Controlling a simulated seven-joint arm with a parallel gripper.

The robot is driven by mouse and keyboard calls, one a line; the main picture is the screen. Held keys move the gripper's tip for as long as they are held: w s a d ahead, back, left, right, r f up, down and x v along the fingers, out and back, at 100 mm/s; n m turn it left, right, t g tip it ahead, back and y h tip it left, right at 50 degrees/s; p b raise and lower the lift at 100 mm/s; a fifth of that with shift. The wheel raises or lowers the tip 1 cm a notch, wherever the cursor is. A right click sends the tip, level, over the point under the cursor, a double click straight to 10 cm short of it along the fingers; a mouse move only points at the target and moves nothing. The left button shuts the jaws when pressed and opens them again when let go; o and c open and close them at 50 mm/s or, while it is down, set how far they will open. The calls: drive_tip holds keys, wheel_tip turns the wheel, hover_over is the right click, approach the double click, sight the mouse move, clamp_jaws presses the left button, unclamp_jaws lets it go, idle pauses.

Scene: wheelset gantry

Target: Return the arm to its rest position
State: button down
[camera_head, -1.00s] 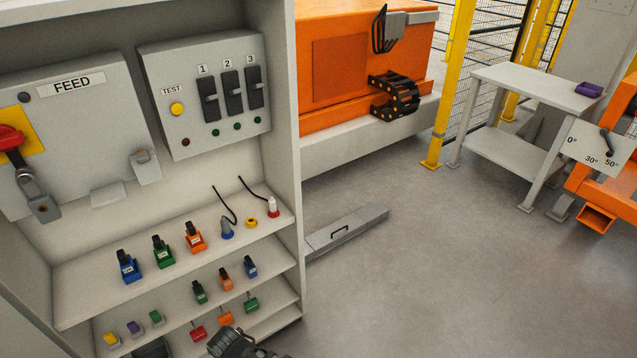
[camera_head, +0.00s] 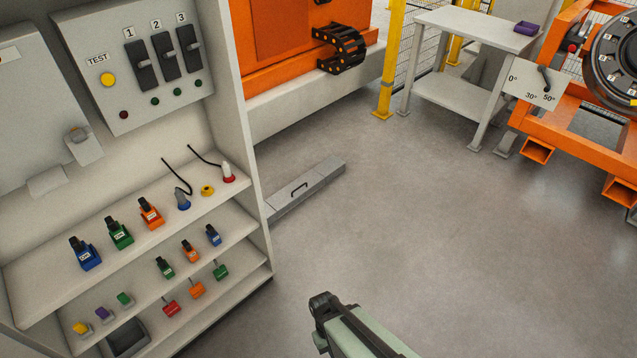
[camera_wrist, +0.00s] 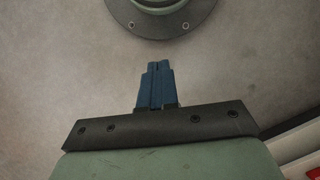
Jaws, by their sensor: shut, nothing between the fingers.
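My gripper shows in the wrist view, its two blue fingers (camera_wrist: 156,86) pressed together with nothing between them. Beyond the fingertips is plain grey-beige floor, and a round grey flange with bolts shows at the top edge. In the head view a pale green and black part of my arm rises from the bottom edge, right of the shelf cabinet and over open floor. The fingers cannot be made out in the head view.
The shelf cabinet (camera_head: 235,290) at left holds several coloured padlocks and tags under a switch panel (camera_head: 135,65). A grey beam with a handle (camera_head: 307,187) lies on the floor. A grey table (camera_head: 478,32) and an orange stand (camera_head: 540,113) are at right. The middle floor is clear.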

drive_tip(key=s+d+f+m+g+y, duration=0.1)
drive_tip(key=s+d+m, duration=0.1)
drive_tip(key=d, duration=0.4)
drive_tip(key=s+d+f+m+g+y, duration=0.1)
drive_tip(key=s+d+f+m, duration=0.1)
drive_tip(key=d, duration=0.4)
drive_tip(key=shift+s+f+m, duration=0.25)
drive_tip(key=shift+s+m, duration=0.25)
drive_tip(key=shift+s, duration=0.4)
